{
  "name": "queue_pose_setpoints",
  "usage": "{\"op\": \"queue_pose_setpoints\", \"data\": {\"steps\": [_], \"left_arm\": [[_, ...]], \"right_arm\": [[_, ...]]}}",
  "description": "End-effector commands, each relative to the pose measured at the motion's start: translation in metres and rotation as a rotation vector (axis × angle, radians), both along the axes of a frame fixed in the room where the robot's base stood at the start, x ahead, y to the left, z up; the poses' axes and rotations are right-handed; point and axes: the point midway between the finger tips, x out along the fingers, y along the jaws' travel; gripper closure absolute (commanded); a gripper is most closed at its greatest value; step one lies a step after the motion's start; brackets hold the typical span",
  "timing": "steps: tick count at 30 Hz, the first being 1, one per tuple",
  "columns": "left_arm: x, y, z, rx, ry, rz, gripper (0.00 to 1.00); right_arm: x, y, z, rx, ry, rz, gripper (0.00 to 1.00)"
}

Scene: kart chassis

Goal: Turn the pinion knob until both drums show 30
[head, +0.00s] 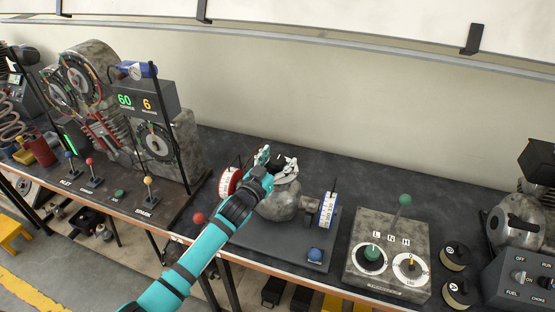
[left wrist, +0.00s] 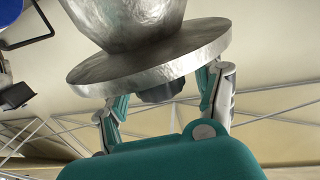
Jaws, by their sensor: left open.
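The grey rounded housing (head: 281,203) stands on a dark base between a red-and-white drum (head: 230,181) on its left and a blue-and-white drum (head: 327,210) on its right. The drum numbers are too small to read. My left gripper (head: 276,162) is open at the top of the housing, and its arm hides part of the base. In the left wrist view a round metal flange (left wrist: 150,62) faces the gripper, with a short dark knob (left wrist: 162,90) between the spread fingers. I cannot tell whether the fingers touch it. My right gripper is not in view.
A red ball knob (head: 198,218) and a blue ball knob (head: 315,254) are near the bench front. To the right is a lever box (head: 388,275) with a green-knobbed stick. An engine rig with a lit display (head: 138,102) stands left. Bench behind the housing is clear.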

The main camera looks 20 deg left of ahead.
Motion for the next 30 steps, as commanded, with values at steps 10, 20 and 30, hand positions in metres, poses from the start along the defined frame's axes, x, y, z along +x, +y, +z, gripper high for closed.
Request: {"op": "queue_pose_setpoints", "data": {"steps": [10, 20, 30], "left_arm": [[-0.0003, 0.0001, 0.0000, 0.000, 0.000, 0.000, 0.57], [-0.0005, 0.0002, 0.0001, 0.000, 0.000, -0.001, 0.89], [0.0001, 0.0026, 0.0012, 0.010, -0.001, -0.095, 0.90]], "right_arm": [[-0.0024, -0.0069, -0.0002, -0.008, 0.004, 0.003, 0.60], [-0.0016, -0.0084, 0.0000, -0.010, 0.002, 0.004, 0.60], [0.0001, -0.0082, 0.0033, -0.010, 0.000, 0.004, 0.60]]}}
